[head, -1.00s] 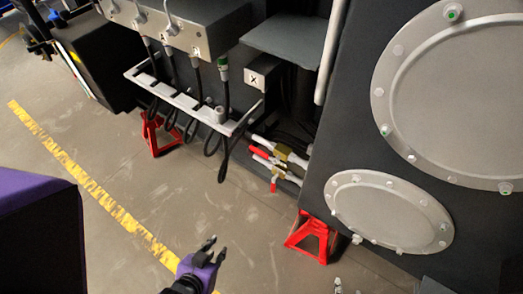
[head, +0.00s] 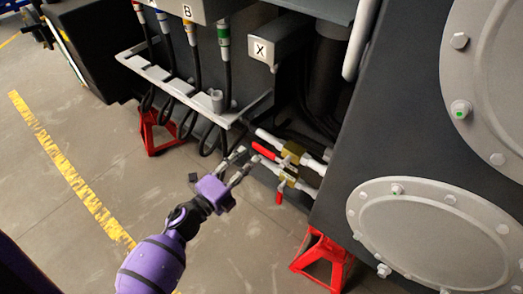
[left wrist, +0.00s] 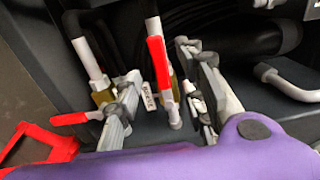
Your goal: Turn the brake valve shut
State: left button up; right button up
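Two valves with brass bodies and red levers sit on pale pipes low on the chassis. In the head view the upper valve's red lever (head: 265,151) lies roughly along its pipe. The lower valve's red lever (head: 279,197) hangs crosswise. My left gripper (head: 246,159) is open just left of them. In the left wrist view, one red lever (left wrist: 158,62) stands between the spread fingers, apparently untouched. The other lever (left wrist: 70,119) sticks out left, beyond the left finger. A small label plate (left wrist: 149,96) is beside the middle lever; its lettering is hard to read. My right gripper is out of view.
A bracket rail (head: 180,88) with hanging black hoses is above and left of the valves. Red jack stands (head: 325,262) support the chassis. A grey pipe (left wrist: 290,82) bends at the right of the wrist view. The floor to the left is clear.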

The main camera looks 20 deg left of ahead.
aim_at(260, 151)
pick_arm(q)
jog(key=x, duration=0.7)
jog(key=shift+w+d+f, duration=0.1)
jog(key=shift+w, duration=0.2)
grip_shut()
